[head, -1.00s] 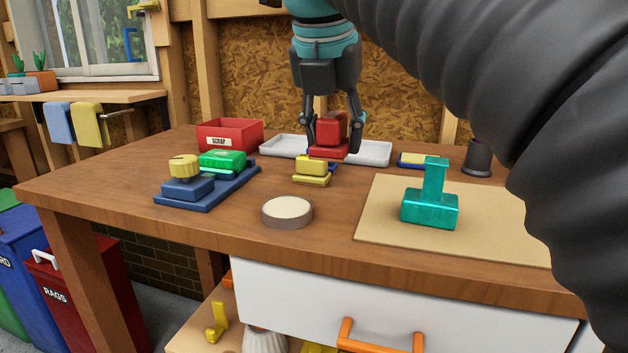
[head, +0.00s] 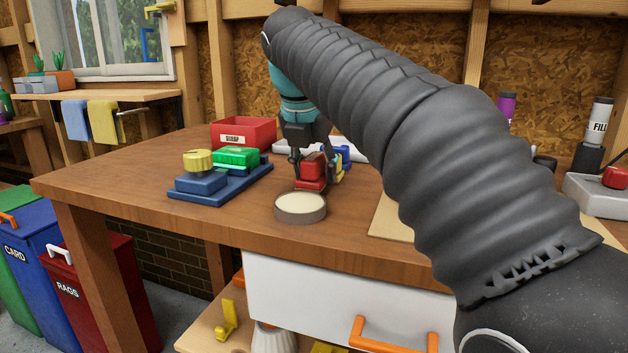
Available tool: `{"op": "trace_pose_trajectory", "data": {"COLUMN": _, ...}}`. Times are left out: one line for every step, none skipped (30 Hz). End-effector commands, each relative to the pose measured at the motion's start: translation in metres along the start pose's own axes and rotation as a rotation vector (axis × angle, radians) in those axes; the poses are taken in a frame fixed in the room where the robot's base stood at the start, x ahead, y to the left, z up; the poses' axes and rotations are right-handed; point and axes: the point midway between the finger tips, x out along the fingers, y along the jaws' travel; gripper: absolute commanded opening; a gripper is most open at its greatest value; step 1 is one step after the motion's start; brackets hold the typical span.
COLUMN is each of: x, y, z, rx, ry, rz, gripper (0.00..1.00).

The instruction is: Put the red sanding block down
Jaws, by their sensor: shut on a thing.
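The red sanding block (head: 312,167) is upright between the fingers of my gripper (head: 311,180), which is shut on it. The block is low over the wooden workbench (head: 130,172), just behind the round tin (head: 300,209) and right of the blue tray (head: 215,192). I cannot tell whether its base touches the bench top. A yellow piece (head: 340,168) shows just right of the block, partly hidden by my gripper.
A red scrap bin (head: 243,132) stands behind. My arm hides much of the bench's right side. The bench's front left is clear.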

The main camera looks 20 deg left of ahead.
Motion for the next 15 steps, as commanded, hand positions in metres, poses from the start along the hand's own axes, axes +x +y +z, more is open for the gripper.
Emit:
{"op": "trace_pose_trajectory", "data": {"x": 0.0076, "y": -0.0004, "z": -0.0036, "rx": 0.000, "ry": 0.001, "rz": -0.001, "gripper": 0.07}}
{"op": "trace_pose_trajectory", "data": {"x": 0.0095, "y": -0.0002, "z": -0.0043, "rx": 0.000, "ry": 0.001, "rz": 0.000, "gripper": 0.07}}
{"op": "trace_pose_trajectory", "data": {"x": 0.0109, "y": -0.0001, "z": -0.0048, "rx": 0.000, "ry": 0.000, "rz": 0.000, "gripper": 0.07}}
{"op": "trace_pose_trajectory", "data": {"x": 0.0115, "y": 0.0000, "z": -0.0050, "rx": 0.000, "ry": -0.001, "rz": 0.001, "gripper": 0.07}}
{"op": "trace_pose_trajectory", "data": {"x": 0.0116, "y": 0.0000, "z": -0.0051, "rx": 0.001, "ry": -0.001, "rz": 0.001, "gripper": 0.07}}
{"op": "trace_pose_trajectory", "data": {"x": 0.0114, "y": 0.0000, "z": -0.0050, "rx": 0.001, "ry": -0.001, "rz": 0.001, "gripper": 0.07}}
{"op": "trace_pose_trajectory", "data": {"x": 0.0112, "y": 0.0000, "z": -0.0049, "rx": 0.001, "ry": -0.001, "rz": 0.001, "gripper": 0.07}}
{"op": "trace_pose_trajectory", "data": {"x": 0.0110, "y": 0.0000, "z": -0.0048, "rx": 0.001, "ry": -0.001, "rz": 0.001, "gripper": 0.07}}
{"op": "trace_pose_trajectory", "data": {"x": 0.0110, "y": 0.0001, "z": -0.0048, "rx": 0.001, "ry": -0.001, "rz": 0.001, "gripper": 0.07}}
{"op": "trace_pose_trajectory", "data": {"x": 0.0109, "y": 0.0000, "z": -0.0048, "rx": 0.001, "ry": -0.001, "rz": 0.001, "gripper": 0.07}}
{"op": "trace_pose_trajectory", "data": {"x": 0.0110, "y": 0.0000, "z": -0.0048, "rx": 0.001, "ry": -0.001, "rz": 0.001, "gripper": 0.07}}
{"op": "trace_pose_trajectory", "data": {"x": 0.0114, "y": 0.0000, "z": -0.0050, "rx": 0.000, "ry": 0.000, "rz": 0.000, "gripper": 0.07}}
{"op": "trace_pose_trajectory", "data": {"x": 0.0120, "y": 0.0000, "z": -0.0054, "rx": 0.000, "ry": 0.000, "rz": 0.000, "gripper": 0.07}}
{"op": "trace_pose_trajectory", "data": {"x": 0.0129, "y": -0.0001, "z": -0.0058, "rx": 0.000, "ry": 0.000, "rz": 0.000, "gripper": 0.07}}
{"op": "trace_pose_trajectory", "data": {"x": 0.0140, "y": -0.0001, "z": -0.0063, "rx": 0.000, "ry": 0.000, "rz": 0.000, "gripper": 0.07}}
